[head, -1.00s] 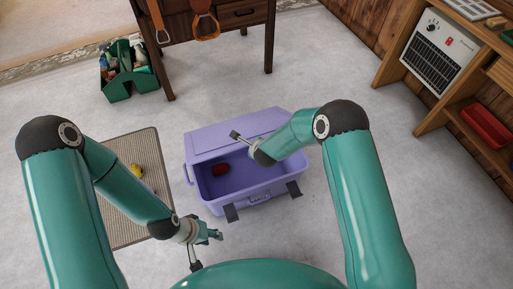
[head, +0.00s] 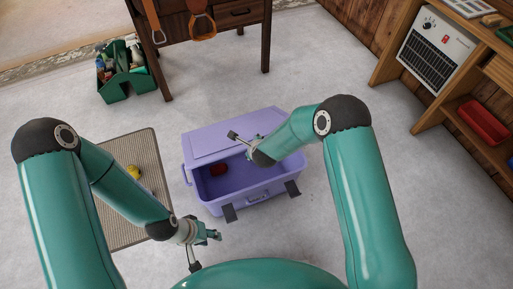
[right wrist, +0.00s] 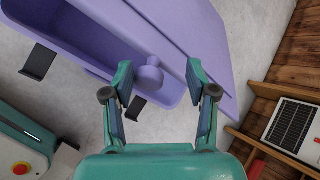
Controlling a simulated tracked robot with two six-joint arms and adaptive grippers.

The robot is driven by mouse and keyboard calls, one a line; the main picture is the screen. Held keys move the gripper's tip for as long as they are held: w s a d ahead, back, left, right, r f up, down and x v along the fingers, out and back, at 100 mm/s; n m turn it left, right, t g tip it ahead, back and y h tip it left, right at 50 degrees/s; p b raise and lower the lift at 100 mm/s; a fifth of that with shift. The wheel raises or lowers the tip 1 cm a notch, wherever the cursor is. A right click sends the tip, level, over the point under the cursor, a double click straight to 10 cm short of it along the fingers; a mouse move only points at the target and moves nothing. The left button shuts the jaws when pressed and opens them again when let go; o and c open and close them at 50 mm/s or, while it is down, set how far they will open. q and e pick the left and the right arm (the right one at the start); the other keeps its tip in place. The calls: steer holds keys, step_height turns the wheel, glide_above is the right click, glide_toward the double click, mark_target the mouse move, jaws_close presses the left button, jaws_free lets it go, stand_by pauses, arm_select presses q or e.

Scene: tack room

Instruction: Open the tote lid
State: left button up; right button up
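The lavender tote (head: 262,200) stands on the floor in front of me, with two dark latches hanging at its front. Its lid (head: 215,138) is up and leans back at the far side, so the inside shows. A red object (head: 218,169) and, in the right wrist view, a round purple object (right wrist: 148,78) are inside. My right gripper (head: 243,144) is over the tote near the lid, partly hidden by its arm; in the right wrist view (right wrist: 159,90) its fingers are apart with nothing held. My left gripper (head: 206,250) is open and empty, low in front of the tote.
A woven mat (head: 115,225) with a small yellow item (head: 134,172) lies left of the tote. A green caddy (head: 130,86) and a dark wooden table (head: 175,60) stand behind. A wooden shelf (head: 405,60) with a heater (head: 436,52) is at right. Floor between is clear.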

steer(key=v, duration=1)
steer(key=shift+r, duration=0.1)
